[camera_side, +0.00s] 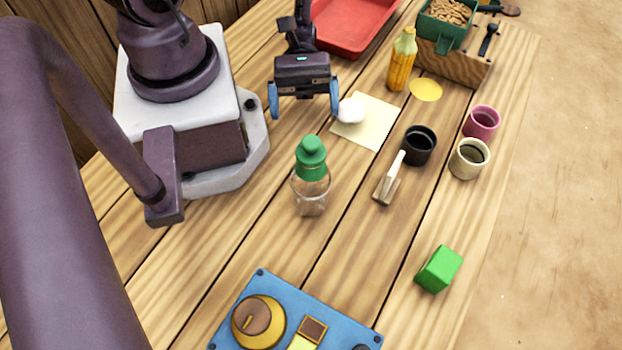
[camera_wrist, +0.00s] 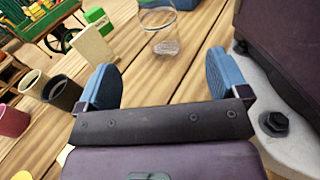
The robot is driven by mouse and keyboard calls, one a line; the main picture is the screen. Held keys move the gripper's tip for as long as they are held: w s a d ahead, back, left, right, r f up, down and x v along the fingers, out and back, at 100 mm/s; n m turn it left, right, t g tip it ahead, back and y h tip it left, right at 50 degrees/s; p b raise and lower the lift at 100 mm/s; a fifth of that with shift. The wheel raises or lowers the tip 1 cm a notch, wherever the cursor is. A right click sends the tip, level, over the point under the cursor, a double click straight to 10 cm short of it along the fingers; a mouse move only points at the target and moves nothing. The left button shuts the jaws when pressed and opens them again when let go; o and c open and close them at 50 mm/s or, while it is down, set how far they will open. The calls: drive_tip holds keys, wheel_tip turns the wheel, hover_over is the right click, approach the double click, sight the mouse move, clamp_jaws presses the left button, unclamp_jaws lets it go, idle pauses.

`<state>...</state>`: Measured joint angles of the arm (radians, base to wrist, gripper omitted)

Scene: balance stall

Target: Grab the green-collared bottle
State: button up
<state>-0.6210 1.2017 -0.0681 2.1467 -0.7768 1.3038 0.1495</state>
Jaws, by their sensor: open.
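The green-collared bottle (camera_side: 311,197) stands upright on the wooden table in the side view, with a green cap and collar over a clear body. In the wrist view its clear lower body (camera_wrist: 160,30) shows at the top, beyond the gap between the fingers; its collar is out of frame. My gripper (camera_side: 303,98) has two blue fingers spread wide with nothing between them. It is behind the bottle, up the picture, and apart from it. The fingers also show in the wrist view (camera_wrist: 162,78).
A white lump (camera_side: 351,109) on a pale sheet (camera_side: 368,130) is close right of my gripper. A black cup (camera_side: 419,145), a wooden scoop-like tool (camera_side: 388,188) and a green block (camera_side: 439,269) lie right of the bottle. A blue panel (camera_side: 236,314) is in front. A red tray (camera_side: 352,28) is behind.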

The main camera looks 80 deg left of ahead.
sight(311, 179)
drive_tip(key=shift+s+d+f+n+t+h, duration=0.25)
drive_tip(key=shift+d+f+n+t+h, duration=0.15)
drive_tip(key=shift+f+n+t+h, duration=0.25)
drive_tip(key=d, duration=0.4)
drive_tip(key=s+d, duration=0.1)
drive_tip(key=d, duration=0.3)
drive_tip(key=s+d, duration=0.1)
drive_tip(key=d, duration=0.3)
drive_tip(key=shift+d+r, duration=0.15)
drive_tip(key=shift+d, duration=0.2)
drive_tip(key=c, duration=1)
